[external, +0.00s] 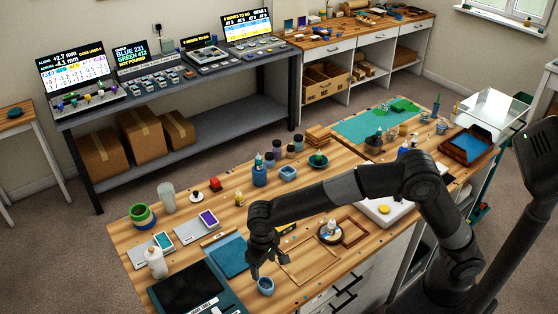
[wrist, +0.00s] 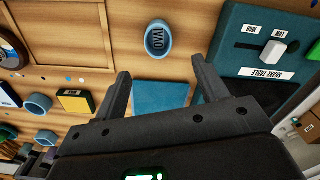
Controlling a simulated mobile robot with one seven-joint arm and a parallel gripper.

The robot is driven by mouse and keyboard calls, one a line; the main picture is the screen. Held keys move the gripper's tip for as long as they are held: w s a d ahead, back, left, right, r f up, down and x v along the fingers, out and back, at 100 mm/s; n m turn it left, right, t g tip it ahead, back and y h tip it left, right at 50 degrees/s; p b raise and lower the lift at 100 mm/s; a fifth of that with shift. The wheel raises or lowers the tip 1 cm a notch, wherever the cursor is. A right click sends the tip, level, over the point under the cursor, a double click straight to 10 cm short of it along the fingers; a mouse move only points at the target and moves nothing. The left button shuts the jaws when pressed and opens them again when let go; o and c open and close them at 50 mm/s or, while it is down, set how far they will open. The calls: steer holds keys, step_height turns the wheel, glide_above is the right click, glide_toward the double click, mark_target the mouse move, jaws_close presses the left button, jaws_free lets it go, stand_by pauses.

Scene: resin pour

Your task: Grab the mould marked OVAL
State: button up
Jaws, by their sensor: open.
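The mould marked OVAL (wrist: 158,39) is a small blue-grey cup with its label readable in the wrist view, at top centre. It stands on the wooden bench and also shows in the external view (external: 265,287) near the bench's front edge. My gripper (wrist: 163,82) is open, with nothing between its fingers. In the wrist view the mould lies beyond the fingertips, roughly centred across the gap and apart from them. In the external view my gripper (external: 261,269) is just above and behind the mould.
The shake table (wrist: 272,40) stands close beside the mould. A flat blue mat (wrist: 160,97) lies on the bench nearby; a wooden frame (wrist: 108,30) lies on the mould's other side. Another blue-grey cup (wrist: 38,104) and a yellow-and-black block (wrist: 75,101) sit farther off.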

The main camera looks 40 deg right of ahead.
mark_target(266, 287)
step_height(266, 287, down, 10)
steer(key=shift+d+f, duration=0.15)
steer(key=shift+f, duration=0.05)
stand_by(0.3)
steer(key=shift+c, duration=0.2)
steer(key=c, duration=1)
